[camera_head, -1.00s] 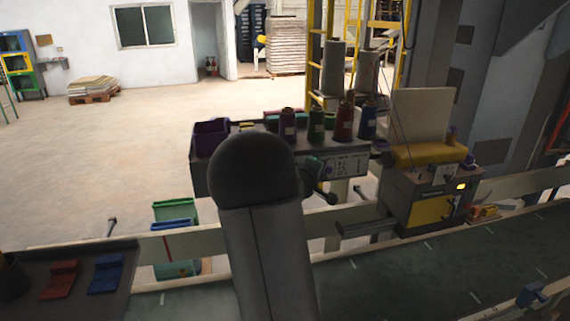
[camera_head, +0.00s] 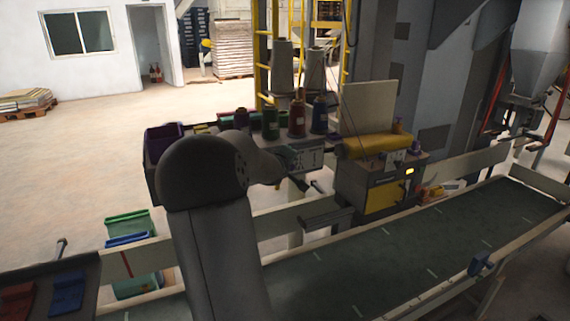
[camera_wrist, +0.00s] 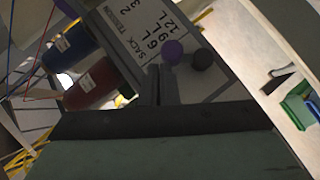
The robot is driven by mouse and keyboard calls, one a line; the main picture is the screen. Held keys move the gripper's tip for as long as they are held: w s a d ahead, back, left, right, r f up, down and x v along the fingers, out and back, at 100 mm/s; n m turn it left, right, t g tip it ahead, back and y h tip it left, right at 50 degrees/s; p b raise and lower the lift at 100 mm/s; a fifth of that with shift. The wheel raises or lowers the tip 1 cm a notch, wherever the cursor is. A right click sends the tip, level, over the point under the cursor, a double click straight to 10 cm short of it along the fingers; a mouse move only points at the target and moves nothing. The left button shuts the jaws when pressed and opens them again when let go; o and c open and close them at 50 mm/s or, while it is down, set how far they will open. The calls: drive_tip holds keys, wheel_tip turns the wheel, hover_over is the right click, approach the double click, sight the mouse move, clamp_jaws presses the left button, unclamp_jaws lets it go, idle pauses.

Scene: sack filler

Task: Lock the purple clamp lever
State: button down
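In the wrist view a round purple knob (camera_wrist: 173,52) sits on a grey panel, beside a black knob (camera_wrist: 202,59). I cannot tell whether it is the clamp lever. In the head view a purple part (camera_head: 398,126) stands on top of the yellow-fronted machine (camera_head: 382,195); its lever form is too small to tell. My gripper (camera_wrist: 162,84) shows in the wrist view as two grey fingers side by side, with no gap seen and nothing visible between them. The fingertips appear just below the purple knob in the picture; contact cannot be told.
Thread spools (camera_head: 297,116) and a purple bin (camera_head: 163,142) stand on the bench. A yellow roll (camera_head: 377,146) lies on the machine. The conveyor (camera_head: 400,250) runs along the front with a pale rail behind it. Green and blue bins (camera_head: 128,232) stand beyond the rail.

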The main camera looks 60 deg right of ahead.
drive_tip(key=shift+s+d, duration=0.1)
idle(0.3)
drive_tip(key=s+a+r+p, duration=0.2)
drive_tip(key=a+r+p, duration=0.4)
drive_tip(key=a+r, duration=0.2)
drive_tip(key=shift+v, duration=1)
drive_tip(key=shift+s+d, duration=0.1)
drive_tip(key=shift+s, duration=0.05)
